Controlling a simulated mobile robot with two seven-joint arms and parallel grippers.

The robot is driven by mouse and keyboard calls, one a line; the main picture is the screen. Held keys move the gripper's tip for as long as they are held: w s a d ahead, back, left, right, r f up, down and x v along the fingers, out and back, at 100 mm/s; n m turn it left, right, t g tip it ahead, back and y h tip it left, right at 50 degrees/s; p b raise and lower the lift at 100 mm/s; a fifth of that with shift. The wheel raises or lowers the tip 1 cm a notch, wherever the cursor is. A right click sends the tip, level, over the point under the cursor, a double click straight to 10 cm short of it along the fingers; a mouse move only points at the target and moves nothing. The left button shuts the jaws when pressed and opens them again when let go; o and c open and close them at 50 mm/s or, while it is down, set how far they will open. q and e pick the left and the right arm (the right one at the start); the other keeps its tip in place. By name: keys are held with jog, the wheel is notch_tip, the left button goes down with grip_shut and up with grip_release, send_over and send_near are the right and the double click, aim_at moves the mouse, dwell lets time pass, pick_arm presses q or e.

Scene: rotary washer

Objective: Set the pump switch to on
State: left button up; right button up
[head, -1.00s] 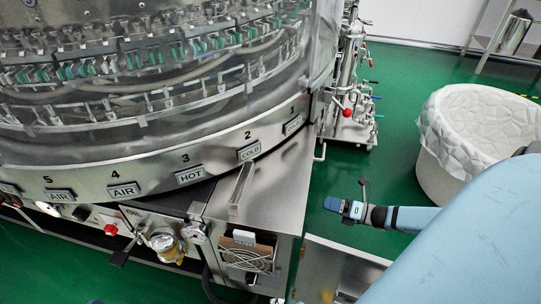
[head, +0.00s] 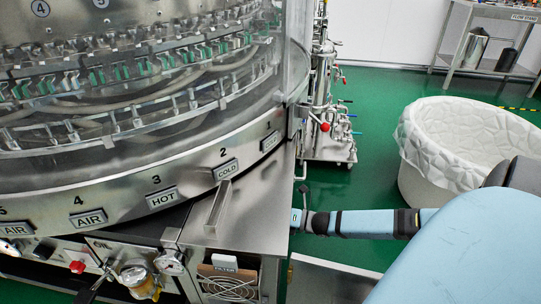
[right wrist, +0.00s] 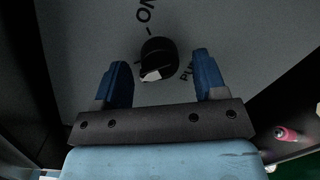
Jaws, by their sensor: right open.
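The pump switch (right wrist: 158,58) is a black rotary knob with a white pointer mark, in the right wrist view. It sits on a grey panel (right wrist: 105,40) printed with "ON" above the knob and part of "PU..." to its lower right. The white mark points toward the bottom of that view, away from "ON". My right gripper (right wrist: 165,75) is open, with its blue fingers on either side of the knob; I cannot tell whether they touch it. In the head view my right arm reaches the washer's right side, and the fingertips and switch are hidden there. My left gripper is not in view.
The round steel washer (head: 110,190) fills the left of the head view. A white-lined round bin (head: 470,140) stands at the right, and a pipe skid (head: 325,145) with valves is behind. Green floor (head: 370,110) is open between them.

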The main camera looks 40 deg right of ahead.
jog(key=shift+w, duration=0.1)
jog(key=c, duration=0.9)
